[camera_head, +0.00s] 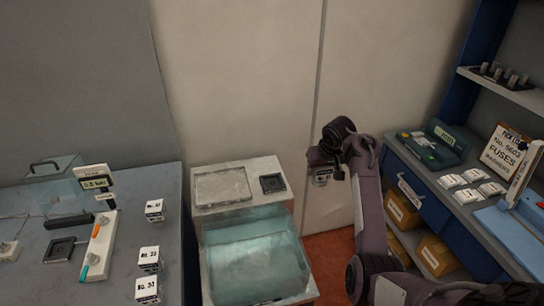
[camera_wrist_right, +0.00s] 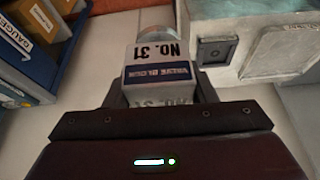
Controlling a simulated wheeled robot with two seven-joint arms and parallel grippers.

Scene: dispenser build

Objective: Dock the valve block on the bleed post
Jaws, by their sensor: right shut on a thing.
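My right gripper (camera_head: 323,166) is shut on a pale valve block (camera_head: 321,177) and holds it in the air, to the right of the white stand. In the right wrist view the block (camera_wrist_right: 160,55) reads "NO. 31" and "VALVE BLOCK", with a round metal end; the jaws (camera_wrist_right: 160,95) are on either side of it. No part is labelled as the bleed post. The white stand (camera_head: 242,168) has a dark square socket (camera_head: 272,183) on top, apart from the block; the socket (camera_wrist_right: 215,50) also shows in the wrist view. My left gripper is out of view.
The stand has a raised flat panel (camera_head: 222,186) and a clear teal basin (camera_head: 255,262) in front. The left table (camera_head: 115,240) bears several white labelled blocks (camera_head: 148,259). The right bench (camera_head: 455,200) carries white packets, a sign and a green box (camera_head: 446,140).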

